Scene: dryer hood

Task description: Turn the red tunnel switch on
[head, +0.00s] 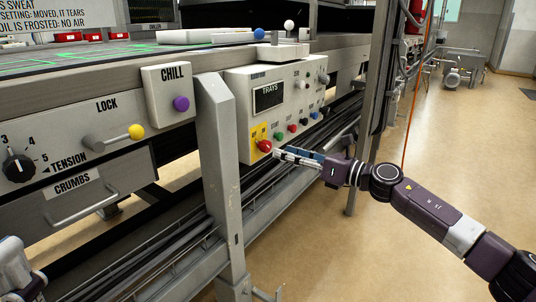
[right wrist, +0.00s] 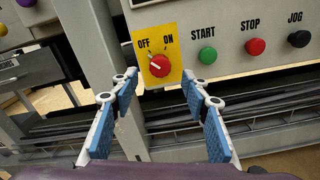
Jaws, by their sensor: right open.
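The red switch (head: 264,146) is a round knob on a yellow plate at the lower left corner of the white control panel. In the right wrist view the knob (right wrist: 159,66) sits below the words OFF and ON, and its pale mark points up and left toward OFF. My right gripper (head: 282,154) is just right of the knob in the head view. In the right wrist view my right gripper (right wrist: 166,88) is open and empty, its blue-padded fingers apart on either side below the knob. I see no contact. My left gripper's jaws do not show.
Beside the switch are a green START button (right wrist: 207,55), a red STOP button (right wrist: 256,46) and a black JOG button (right wrist: 299,38). A grey upright post (head: 217,165) stands left of the panel. Rails and cables run below.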

